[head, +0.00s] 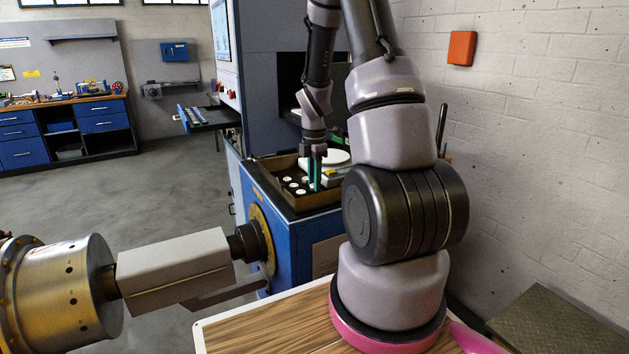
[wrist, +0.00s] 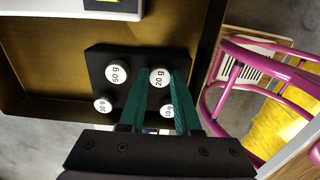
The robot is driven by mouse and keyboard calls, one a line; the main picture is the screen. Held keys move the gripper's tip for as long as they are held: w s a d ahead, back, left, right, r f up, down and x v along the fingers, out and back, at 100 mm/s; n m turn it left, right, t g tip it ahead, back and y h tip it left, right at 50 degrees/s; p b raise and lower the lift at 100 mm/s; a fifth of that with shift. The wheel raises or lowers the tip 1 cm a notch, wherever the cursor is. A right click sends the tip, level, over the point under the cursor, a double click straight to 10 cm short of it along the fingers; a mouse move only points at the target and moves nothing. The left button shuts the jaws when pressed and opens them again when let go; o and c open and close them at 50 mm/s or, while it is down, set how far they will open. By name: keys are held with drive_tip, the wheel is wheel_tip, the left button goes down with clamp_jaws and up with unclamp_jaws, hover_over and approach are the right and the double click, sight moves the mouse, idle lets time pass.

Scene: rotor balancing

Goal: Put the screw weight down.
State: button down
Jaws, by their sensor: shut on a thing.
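My gripper (wrist: 163,78) has its teal fingers closed around a white-topped screw weight marked 20 g (wrist: 160,77). The weight is at the black holder block (wrist: 95,60); whether it is fully seated or slightly raised, I cannot tell. Other white weights sit on the block: one marked 50 g (wrist: 117,73), a smaller one at lower left (wrist: 103,105) and one marked 10 g (wrist: 167,111), partly covered by the right finger. In the head view my gripper (head: 315,186) points down into the brown tray (head: 318,201); the held weight is hidden there.
The tray stands on a blue machine cabinet (head: 290,230). A metal rotor drum (head: 65,290) and a grey housing (head: 175,265) are at lower left. In the wrist view, pink tubing (wrist: 235,60) is right of the tray.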

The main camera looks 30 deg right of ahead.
drive_tip(key=c, duration=0.6)
unclamp_jaws()
wheel_tip(320, 180, up, 12)
drive_tip(key=s+a+r+m+t+y, duration=0.1)
drive_tip(key=s+a+r+m+t, duration=0.2)
drive_tip(key=s+a+r+m, duration=0.3)
drive_tip(key=s+a+r+m+t+y, duration=0.1)
drive_tip(key=s+a+r+m+t, duration=0.3)
drive_tip(key=s+a+r+m, duration=0.3)
drive_tip(key=s+r+m, duration=0.5)
drive_tip(key=s+m, duration=0.1)
drive_tip(key=m, duration=0.3)
drive_tip(key=shift+s+a+r+m, duration=0.15)
drive_tip(key=shift+s+r+m, duration=0.1)
drive_tip(key=shift+s+m, duration=0.05)
